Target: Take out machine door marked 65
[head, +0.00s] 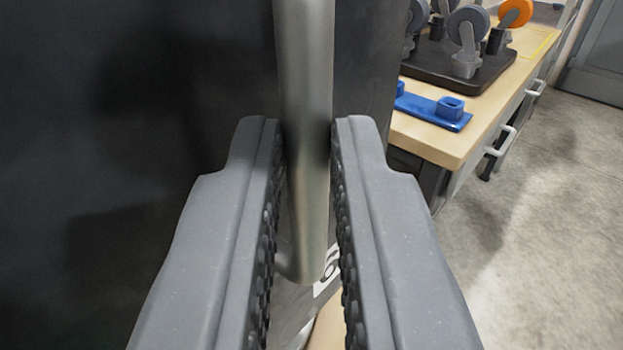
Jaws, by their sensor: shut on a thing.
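My gripper (305,135) is shut on a vertical metal bar handle (306,60). The handle stands upright between the two grey ribbed fingers, and its lower end bends back near the bottom. Behind it is a dark flat panel (150,80), which looks like the machine door and fills the left and centre of the view. A white label (327,278) with a dark mark is partly hidden behind the right finger. I cannot read its number.
A wooden-topped workbench (440,140) with drawer handles is at the right. It holds a blue part (436,108), a dark tray (480,75) with grey wheeled pieces and an orange wheel (516,12). Concrete floor (560,200) is clear at the right.

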